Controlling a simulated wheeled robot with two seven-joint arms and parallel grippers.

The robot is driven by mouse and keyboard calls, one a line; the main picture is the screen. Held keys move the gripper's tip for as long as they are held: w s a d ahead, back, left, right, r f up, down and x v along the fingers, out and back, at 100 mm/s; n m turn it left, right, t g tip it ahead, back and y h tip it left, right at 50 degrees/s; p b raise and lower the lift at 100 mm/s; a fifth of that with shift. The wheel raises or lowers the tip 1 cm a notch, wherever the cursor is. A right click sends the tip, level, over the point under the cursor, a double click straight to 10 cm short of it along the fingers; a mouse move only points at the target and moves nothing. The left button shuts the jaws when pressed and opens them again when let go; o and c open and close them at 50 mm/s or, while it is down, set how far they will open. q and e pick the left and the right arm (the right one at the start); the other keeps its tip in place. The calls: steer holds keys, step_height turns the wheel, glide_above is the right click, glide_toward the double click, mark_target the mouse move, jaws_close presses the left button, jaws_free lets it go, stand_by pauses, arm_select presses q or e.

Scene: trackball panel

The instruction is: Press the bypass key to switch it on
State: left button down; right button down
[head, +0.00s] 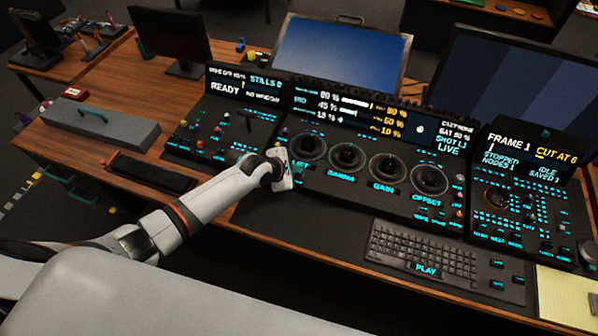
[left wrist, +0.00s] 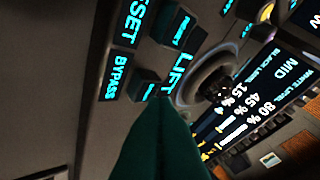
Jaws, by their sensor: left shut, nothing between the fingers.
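The bypass key (left wrist: 147,87) is a small dark key with a lit cyan mark, next to the cyan BYPASS label (left wrist: 115,77) in the left wrist view. My left gripper (left wrist: 160,100) is shut and empty; its teal fingers reach up from the bottom of that view. The fingertips overlap the key's lower edge in the picture; I cannot tell whether they touch it. In the head view my left gripper (head: 283,182) is at the left end of the trackball panel (head: 330,190), below the LIFT trackball, and hides the key. My right gripper is not in view.
Another key (left wrist: 176,30) sits beside the bypass key, near a partly cut-off label. The LIFT trackball (left wrist: 215,85) is close by. A keyboard (head: 423,250) lies in front of the panel. A grey box (head: 100,125) and monitors stand around the desk.

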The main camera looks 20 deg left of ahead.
arm_select(q)
steer(key=shift+f, duration=0.65)
stand_by(0.7)
stand_by(0.3)
steer(key=shift+r+p, duration=0.9)
steer(key=shift+r, duration=0.05)
step_height(320, 180, up, 5)
steer(key=p, duration=0.5)
steer(key=shift+p, duration=0.3)
